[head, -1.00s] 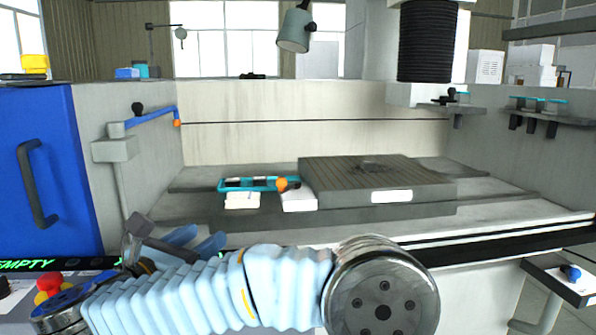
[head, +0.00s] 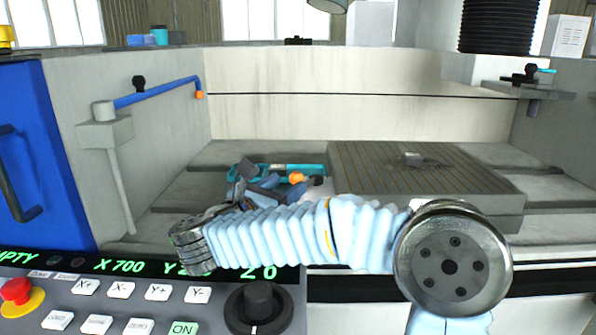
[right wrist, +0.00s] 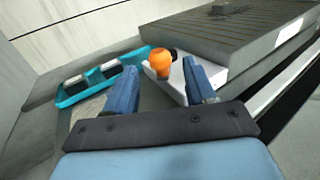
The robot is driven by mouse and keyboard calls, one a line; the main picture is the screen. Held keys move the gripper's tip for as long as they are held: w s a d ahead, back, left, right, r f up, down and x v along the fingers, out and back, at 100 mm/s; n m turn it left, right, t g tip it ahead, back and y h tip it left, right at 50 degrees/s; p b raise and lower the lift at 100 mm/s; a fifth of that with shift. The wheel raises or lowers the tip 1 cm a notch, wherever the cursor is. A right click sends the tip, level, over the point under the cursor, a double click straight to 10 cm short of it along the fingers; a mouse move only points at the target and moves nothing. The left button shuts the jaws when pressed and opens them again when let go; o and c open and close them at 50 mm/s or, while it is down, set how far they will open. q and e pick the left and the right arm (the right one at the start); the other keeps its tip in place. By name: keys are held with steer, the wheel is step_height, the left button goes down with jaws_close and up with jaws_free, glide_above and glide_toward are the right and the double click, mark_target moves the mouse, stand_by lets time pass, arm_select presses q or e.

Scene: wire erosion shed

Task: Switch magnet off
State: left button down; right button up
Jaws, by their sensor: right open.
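The magnet (head: 430,172) is a dark grey block with a grooved top on the machine table. It also shows at the top of the right wrist view (right wrist: 232,38). An orange knob (head: 296,178) sits at its left end, by a white block (right wrist: 178,78). My right gripper (head: 268,187) is open and empty, near the knob. In the right wrist view its two blue fingers (right wrist: 162,90) are spread, with the orange knob just beyond them and between them in the picture. I cannot tell whether they touch it. My left gripper is not in view.
A teal tray (right wrist: 72,98) with dark and pale items lies left of the knob. A control panel (head: 150,295) with keys and a red button stands in front at lower left. A blue pipe (head: 160,92) juts from the left wall. A small dark object (head: 412,158) rests on the magnet.

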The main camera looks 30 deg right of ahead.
mark_target(293, 181)
steer(key=p+x, duration=0.1)
steer(key=x, duration=0.4)
steer(key=shift+d, duration=0.2)
jaws_close()
